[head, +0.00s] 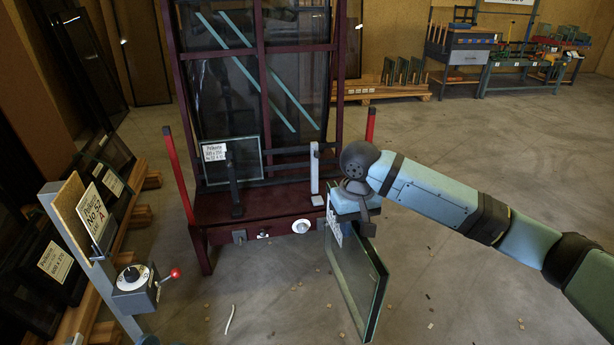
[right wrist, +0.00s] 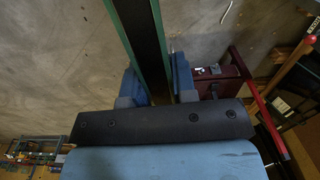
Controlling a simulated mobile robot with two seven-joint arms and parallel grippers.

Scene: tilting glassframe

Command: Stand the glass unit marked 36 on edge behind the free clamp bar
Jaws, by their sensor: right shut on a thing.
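My right gripper (head: 362,214) is shut on the top edge of a glass unit (head: 356,275), which hangs upright, slightly turned, in front of the right end of the maroon frame (head: 225,207). Its white label is seen edge-on and I cannot read the number. In the right wrist view the fingers (right wrist: 153,88) sit on both sides of the glass unit (right wrist: 143,30). A white clamp bar (head: 314,170) stands on the frame's ledge with no small unit behind it. A dark clamp bar (head: 233,180) stands left of it, with a labelled glass unit (head: 247,160) behind it. My left gripper is out of view.
A red post (head: 370,125) rises at the frame's right end and another (head: 176,170) at its left. A control box with a red knob (head: 135,280) stands at the front left. Labelled glass units lean on racks at the left. The floor at the right is mostly clear.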

